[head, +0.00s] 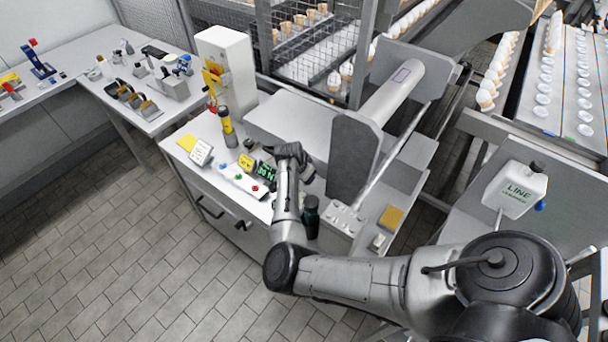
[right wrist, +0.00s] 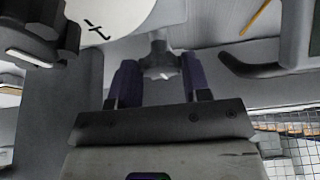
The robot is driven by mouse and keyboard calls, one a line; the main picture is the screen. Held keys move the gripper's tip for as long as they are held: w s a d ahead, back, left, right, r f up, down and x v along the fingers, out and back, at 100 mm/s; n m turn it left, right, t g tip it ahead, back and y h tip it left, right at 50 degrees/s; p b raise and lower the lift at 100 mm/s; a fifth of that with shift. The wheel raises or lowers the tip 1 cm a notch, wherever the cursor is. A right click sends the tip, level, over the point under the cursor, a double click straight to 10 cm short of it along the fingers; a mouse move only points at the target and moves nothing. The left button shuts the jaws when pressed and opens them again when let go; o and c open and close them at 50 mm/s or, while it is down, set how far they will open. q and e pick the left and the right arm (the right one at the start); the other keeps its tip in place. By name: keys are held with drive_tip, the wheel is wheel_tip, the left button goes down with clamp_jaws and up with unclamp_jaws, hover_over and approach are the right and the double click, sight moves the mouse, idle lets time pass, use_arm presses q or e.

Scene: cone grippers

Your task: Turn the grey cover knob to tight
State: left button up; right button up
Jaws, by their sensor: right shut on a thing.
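The grey cover knob (right wrist: 158,62) shows in the right wrist view, between the two dark fingertips of my right gripper (right wrist: 160,78). The gripper is shut on it. In the head view my right gripper (head: 290,152) is at the front of the grey machine (head: 350,150), and the knob is hidden there behind the gripper and wrist. I cannot read any tight or loose marking on the knob. My left gripper is in neither view.
A control panel with coloured buttons (head: 243,182) lies left of my right gripper. A dark bottle (head: 311,216) stands close beside my forearm. In the wrist view a dark handle (right wrist: 250,68) is right of the knob.

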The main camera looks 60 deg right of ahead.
drive_tip(key=shift+m+g, duration=0.3)
drive_tip(key=shift+m, duration=0.5)
drive_tip(key=o, duration=0.9)
drive_tip(key=shift+r, duration=0.1)
drive_tip(key=shift+p+v, duration=0.9)
drive_tip(key=shift+v, duration=5.95)
